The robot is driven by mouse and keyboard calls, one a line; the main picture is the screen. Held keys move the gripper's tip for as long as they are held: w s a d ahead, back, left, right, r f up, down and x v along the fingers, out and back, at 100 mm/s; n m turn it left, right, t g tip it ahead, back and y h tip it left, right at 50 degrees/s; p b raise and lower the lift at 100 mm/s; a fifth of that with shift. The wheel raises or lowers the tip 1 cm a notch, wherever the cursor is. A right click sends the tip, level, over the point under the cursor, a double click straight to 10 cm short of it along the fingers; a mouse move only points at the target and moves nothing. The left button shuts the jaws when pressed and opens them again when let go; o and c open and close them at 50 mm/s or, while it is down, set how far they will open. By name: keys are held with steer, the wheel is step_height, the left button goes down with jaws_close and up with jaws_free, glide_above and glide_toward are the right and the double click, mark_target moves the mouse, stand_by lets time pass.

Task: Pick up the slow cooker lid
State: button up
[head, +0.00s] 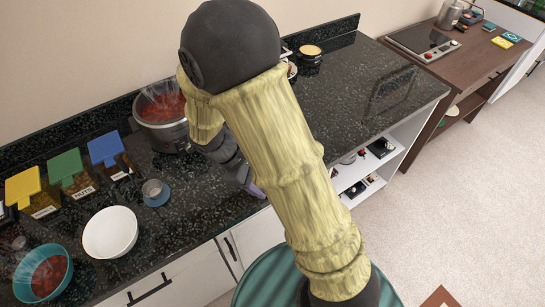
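The slow cooker (176,135) is a round grey pot with red food inside, standing at the back of the dark counter. Pale streaks show over its opening. They may be a clear glass lid, but I cannot tell for sure. My gripper (247,182) is low over the counter, to the right of and in front of the cooker. My own arm hides most of it, so its fingers and whether they hold anything cannot be made out.
A white bowl (110,232), a teal bowl (24,271) of red food and a small metal cup (152,187) stand at the left. Several colour-lidded containers (66,164) line the back. The speckled counter (345,75) is mostly clear right of my arm.

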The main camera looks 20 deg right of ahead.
steer(key=w+a+n+t+h+p, duration=0.3)
steer(key=w+a+n+t+h, duration=0.2)
steer(key=a+n, duration=0.4)
steer(key=shift+w+n+t+h, duration=0.2)
steer(key=shift+n+t+h, duration=0.25)
steer(key=shift+h, duration=0.65)
steer(key=p+x, duration=0.4)
steer(key=x, duration=0.8)
steer(key=shift+w+d, duration=0.1)
steer(key=shift+w+d+p, duration=0.1)
steer(key=shift+d+p, duration=0.15)
steer(key=shift+p, duration=0.25)
steer(key=shift+w+p+x, duration=0.15)
steer(key=shift+p+x, duration=0.4)
steer(key=shift+x, duration=0.6)
steer(key=shift+w+p+x, duration=0.1)
steer(key=shift+p+x, duration=0.45)
steer(key=shift+x, duration=0.55)
steer(key=shift+a+f, duration=0.15)
steer(key=shift+f, duration=0.05)
steer(key=shift+c, duration=0.2)
